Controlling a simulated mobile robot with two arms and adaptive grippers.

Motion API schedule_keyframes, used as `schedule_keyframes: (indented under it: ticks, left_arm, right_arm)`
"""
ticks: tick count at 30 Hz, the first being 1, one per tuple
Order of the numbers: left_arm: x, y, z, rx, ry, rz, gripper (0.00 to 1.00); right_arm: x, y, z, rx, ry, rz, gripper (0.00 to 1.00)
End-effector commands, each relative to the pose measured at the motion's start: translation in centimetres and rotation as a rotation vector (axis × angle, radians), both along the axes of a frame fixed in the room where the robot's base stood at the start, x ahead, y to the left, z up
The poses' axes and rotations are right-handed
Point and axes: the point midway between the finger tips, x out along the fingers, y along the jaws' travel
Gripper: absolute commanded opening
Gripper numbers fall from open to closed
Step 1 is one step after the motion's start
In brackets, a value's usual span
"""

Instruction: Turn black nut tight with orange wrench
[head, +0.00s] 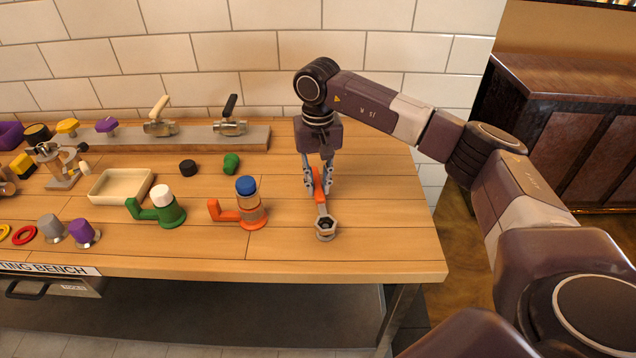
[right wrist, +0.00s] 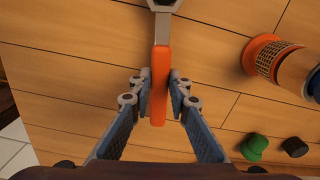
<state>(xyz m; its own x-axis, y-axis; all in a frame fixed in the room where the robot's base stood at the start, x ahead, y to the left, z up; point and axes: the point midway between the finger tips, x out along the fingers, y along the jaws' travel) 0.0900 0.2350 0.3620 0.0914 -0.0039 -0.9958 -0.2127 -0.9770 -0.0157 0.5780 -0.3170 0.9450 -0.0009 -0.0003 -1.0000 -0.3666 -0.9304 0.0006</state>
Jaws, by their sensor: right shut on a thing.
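My right gripper (head: 318,186) is shut on the orange handle of the wrench (head: 319,184), over the right part of the bench. The wrench's grey ring head (head: 317,225) points toward the front edge and appears to sit around the dark nut (head: 325,225), on a small metal base. In the right wrist view the orange handle (right wrist: 160,80) runs between the fingers (right wrist: 160,92), and the head is cut off by the top edge. How far the head sits down over the nut is hard to tell. My left gripper is out of view.
Left of the wrench stand an orange-handled cup with a blue top (head: 247,205) and a green-handled one with a white top (head: 165,207). A cream tray (head: 121,200) and valves on a metal rail (head: 190,138) are farther left. The bench right of the wrench is clear.

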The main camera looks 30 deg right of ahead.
Motion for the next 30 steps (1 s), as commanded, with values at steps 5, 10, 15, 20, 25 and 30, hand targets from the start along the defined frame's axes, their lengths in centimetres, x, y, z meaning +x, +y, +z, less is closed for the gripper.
schedule_keyframes:
  ticks: [5, 10, 15, 20, 25, 30]
  left_arm:
    - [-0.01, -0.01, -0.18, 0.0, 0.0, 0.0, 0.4]
    - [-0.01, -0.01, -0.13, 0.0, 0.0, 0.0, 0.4]
    - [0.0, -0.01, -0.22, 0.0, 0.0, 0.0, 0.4]
    - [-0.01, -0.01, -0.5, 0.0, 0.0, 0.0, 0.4]
    - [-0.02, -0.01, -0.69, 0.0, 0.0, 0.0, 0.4]
    - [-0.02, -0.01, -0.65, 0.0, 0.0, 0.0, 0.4]
  right_arm:
    - [0.02, 0.0, 0.0, 0.001, -0.001, 0.0, 0.0]
    - [0.01, 0.02, 0.05, 0.001, -0.001, 0.0, 0.0]
    - [0.0, 0.01, -0.06, 0.001, -0.001, 0.0, 0.0]
    - [0.01, 0.01, -0.36, 0.001, -0.001, 0.0, 0.0]
    - [0.01, 0.01, -0.58, 0.001, 0.0, 0.0, 0.0]
    - [0.01, 0.01, -0.55, 0.001, 0.0, 0.0, 0.0]
